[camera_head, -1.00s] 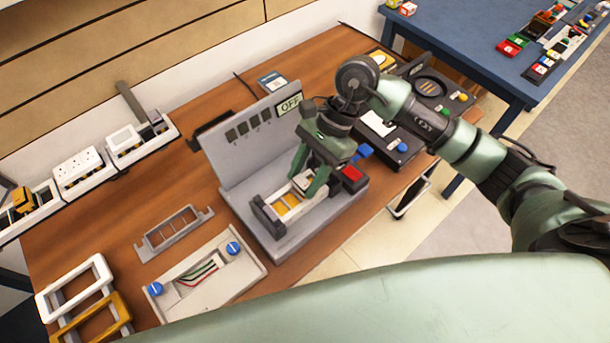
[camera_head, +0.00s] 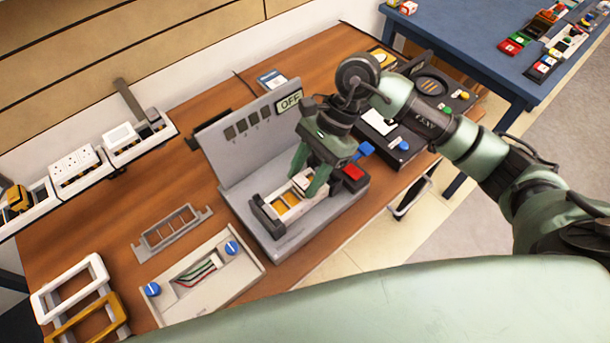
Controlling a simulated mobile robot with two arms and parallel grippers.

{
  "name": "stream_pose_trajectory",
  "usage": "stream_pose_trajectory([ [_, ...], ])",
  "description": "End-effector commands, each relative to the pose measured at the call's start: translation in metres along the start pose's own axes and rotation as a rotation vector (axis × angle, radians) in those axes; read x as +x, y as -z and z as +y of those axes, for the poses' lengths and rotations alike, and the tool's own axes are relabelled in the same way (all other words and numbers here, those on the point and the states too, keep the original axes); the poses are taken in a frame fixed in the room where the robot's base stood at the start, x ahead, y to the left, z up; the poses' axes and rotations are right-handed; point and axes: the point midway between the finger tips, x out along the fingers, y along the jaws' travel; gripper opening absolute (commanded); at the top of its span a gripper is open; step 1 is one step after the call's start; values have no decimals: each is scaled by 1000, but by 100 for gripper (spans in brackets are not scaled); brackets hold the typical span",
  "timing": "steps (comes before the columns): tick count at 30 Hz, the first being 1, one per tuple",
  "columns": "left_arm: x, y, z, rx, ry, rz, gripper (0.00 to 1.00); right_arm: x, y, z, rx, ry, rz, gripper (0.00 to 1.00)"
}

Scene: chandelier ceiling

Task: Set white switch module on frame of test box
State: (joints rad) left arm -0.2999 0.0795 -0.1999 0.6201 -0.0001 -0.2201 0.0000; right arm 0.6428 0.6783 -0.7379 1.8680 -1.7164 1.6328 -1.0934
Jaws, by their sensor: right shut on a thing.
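The grey test box (camera_head: 232,170) stands on the wooden table, with an upright back panel and an "OFF" display (camera_head: 289,101). On its base lies a frame (camera_head: 274,220) with yellow-orange slots. My right gripper (camera_head: 310,186) points down over the right end of this frame. It is shut on the white switch module (camera_head: 303,180), which is mostly hidden between the fingers. The module is at or just above the frame; I cannot tell whether it touches. My left gripper is not in view.
A grey bracket (camera_head: 172,232), a white wiring box (camera_head: 205,280) with blue knobs and white (camera_head: 62,279) and yellow (camera_head: 75,322) frames lie left of the test box. Trays with socket modules (camera_head: 76,166) line the back.

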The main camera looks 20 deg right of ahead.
Motion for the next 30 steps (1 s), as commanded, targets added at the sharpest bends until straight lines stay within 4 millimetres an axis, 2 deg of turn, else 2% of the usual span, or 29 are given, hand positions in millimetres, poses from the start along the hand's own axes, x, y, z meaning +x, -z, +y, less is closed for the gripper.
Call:
stream_pose_trajectory([
  [10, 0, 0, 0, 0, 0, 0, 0, 0, 0, 0, 0, 0, 0, 2],
  [11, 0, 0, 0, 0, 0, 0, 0, 0, 0, 0, 0, 0, 0, 46],
  [13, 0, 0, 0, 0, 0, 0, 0, 0, 0, 0, 0, 0, 0, 66],
  [24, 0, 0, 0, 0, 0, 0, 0, -1, 0, 0, 0, 1, 1, 66],
  [30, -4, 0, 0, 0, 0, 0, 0, -11, -5, 0, -2, 1, 2, 66],
])
